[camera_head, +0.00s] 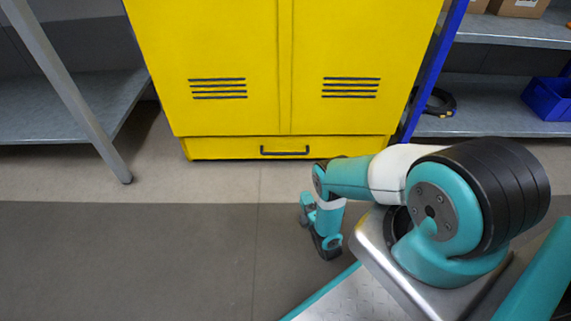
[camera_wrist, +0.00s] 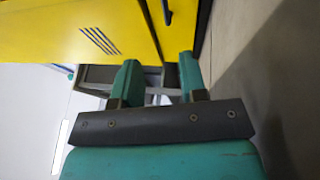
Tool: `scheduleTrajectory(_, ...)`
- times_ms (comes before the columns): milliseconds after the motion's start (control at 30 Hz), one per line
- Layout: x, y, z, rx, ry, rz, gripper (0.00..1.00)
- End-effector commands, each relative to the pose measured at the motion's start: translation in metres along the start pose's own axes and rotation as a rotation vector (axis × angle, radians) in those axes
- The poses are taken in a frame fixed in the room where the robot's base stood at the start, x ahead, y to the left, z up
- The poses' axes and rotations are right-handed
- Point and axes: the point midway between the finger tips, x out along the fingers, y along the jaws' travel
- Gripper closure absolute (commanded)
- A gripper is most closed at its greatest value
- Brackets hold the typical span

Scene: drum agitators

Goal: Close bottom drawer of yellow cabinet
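The yellow cabinet (camera_head: 235,60) stands straight ahead in the head view, with two vented doors above one low bottom drawer (camera_head: 225,148). The drawer has a black bar handle (camera_head: 285,151). Its front looks nearly flush with the doors; no drawer interior shows, and I cannot tell whether a small gap remains. In the wrist view the cabinet appears turned sideways, with the handle (camera_wrist: 167,12) beyond my fingers. My gripper (camera_wrist: 158,76) has its two teal fingers apart with nothing between them. It hangs in front of the cabinet's right half, apart from the drawer.
A grey shelf (camera_head: 70,105) with a slanting leg stands left of the cabinet. At right is a blue-posted rack (camera_head: 490,122) holding a blue bin (camera_head: 548,98), a black coil and cardboard boxes. The floor (camera_head: 130,250) before the cabinet is clear at left.

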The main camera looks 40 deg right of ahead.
Motion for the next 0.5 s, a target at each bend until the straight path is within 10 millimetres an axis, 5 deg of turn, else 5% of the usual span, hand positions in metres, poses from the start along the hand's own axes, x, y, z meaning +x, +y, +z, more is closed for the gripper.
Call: scheduleTrajectory(500,0.067,-0.008,-0.004,-0.001,0.004,0.003,0.61)
